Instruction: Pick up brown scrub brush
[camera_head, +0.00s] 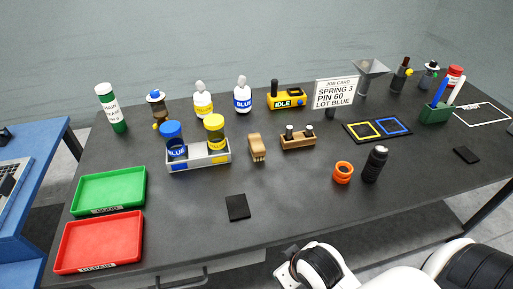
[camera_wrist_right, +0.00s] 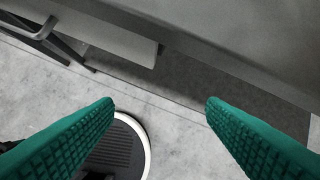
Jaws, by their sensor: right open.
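The brown scrub brush (camera_head: 257,148) stands on the dark table near its middle in the head view. It sits between the grey bottle rack (camera_head: 199,161) and a small wooden block holder (camera_head: 298,141), apart from both. My right gripper (camera_wrist_right: 160,106) shows in the right wrist view with two green ribbed fingers spread wide. It is open and empty, over the floor beside the table, away from the brush. The brush is not in the right wrist view. My left gripper is not in view.
A black pad (camera_head: 237,207) lies in front of the brush. A green tray (camera_head: 109,190) and a red tray (camera_head: 99,243) are at left. An orange ring stack (camera_head: 343,172) and a black bottle (camera_head: 375,164) stand at right. The front middle of the table is mostly clear.

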